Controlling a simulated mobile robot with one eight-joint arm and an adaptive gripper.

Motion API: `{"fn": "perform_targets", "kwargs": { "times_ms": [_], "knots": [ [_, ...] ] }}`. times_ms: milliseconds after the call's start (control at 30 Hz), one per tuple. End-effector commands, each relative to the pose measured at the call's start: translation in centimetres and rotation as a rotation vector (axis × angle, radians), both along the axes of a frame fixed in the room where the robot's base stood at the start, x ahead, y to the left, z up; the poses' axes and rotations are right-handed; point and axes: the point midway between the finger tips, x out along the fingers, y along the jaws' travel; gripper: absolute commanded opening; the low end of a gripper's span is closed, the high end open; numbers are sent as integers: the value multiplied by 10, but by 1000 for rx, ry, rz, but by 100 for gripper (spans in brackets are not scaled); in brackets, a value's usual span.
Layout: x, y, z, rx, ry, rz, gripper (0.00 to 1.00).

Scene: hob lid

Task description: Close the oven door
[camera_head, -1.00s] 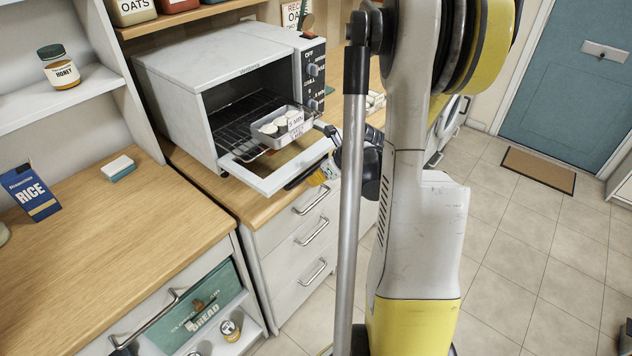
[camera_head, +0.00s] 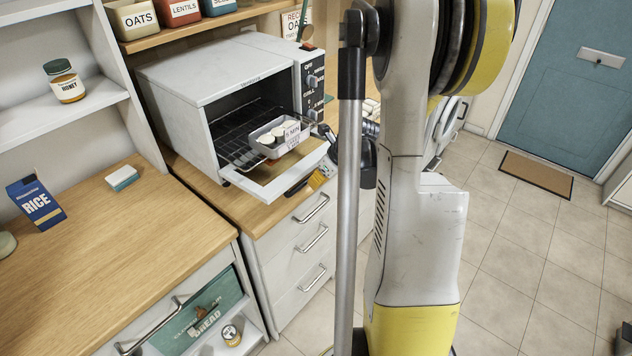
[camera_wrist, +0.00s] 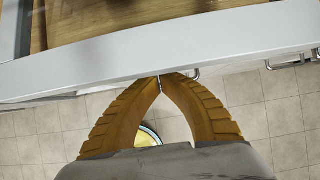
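The oven (camera_head: 200,78) stands on the wooden counter. Its white door (camera_head: 282,180) is open, hanging forward from the bottom of the opening, close to flat. A metal tray (camera_head: 284,146) with pale round items and a label sits on the rack at the oven mouth, above the inner part of the door. My gripper (camera_head: 316,180) is at the door's outer edge, partly hidden by my arm. In the wrist view my gripper (camera_wrist: 161,79) has its yellow fingertips together, with nothing seen between them, at the edge of the white door (camera_wrist: 160,48). Contact cannot be told.
Drawers with metal handles (camera_head: 312,208) lie below the oven. A rice box (camera_head: 36,202) and a small blue-and-white block (camera_head: 122,178) are on the left counter. Jars (camera_head: 134,18) line the shelf above. Tiled floor (camera_head: 510,260) at right is open.

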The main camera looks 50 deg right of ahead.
Motion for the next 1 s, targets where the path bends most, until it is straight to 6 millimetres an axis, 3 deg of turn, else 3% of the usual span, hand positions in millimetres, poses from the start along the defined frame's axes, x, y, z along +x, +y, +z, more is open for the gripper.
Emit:
{"fn": "perform_targets", "kwargs": {
  "times_ms": [600,1000],
  "knots": [
    [12,1,106,-39,479,4,0],
    [23,2,131,-40,499,1,0]
  ]
}}
